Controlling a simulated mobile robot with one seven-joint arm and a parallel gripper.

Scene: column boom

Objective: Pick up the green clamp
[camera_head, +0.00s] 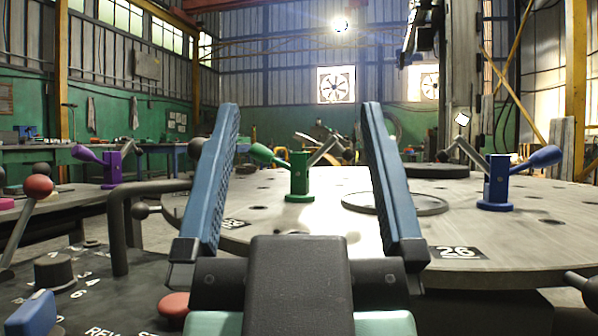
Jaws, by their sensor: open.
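The green clamp (299,178) stands upright on the round table (330,224), with a green handle pointing up to the left and a grey metal arm to the right. My gripper (302,104) is open, with its two blue fingers spread wide. In the picture the clamp shows between the fingers, farther off, and nothing is held. The green clamp's body and base are in plain sight.
A blue clamp (498,183) stands on the table's right side. A purple clamp (110,166) stands on another surface at left. A flat disc (408,203) lies right of the green clamp. A control panel with a red-knobbed lever (38,187) and a dark bent handle (118,228) is at near left.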

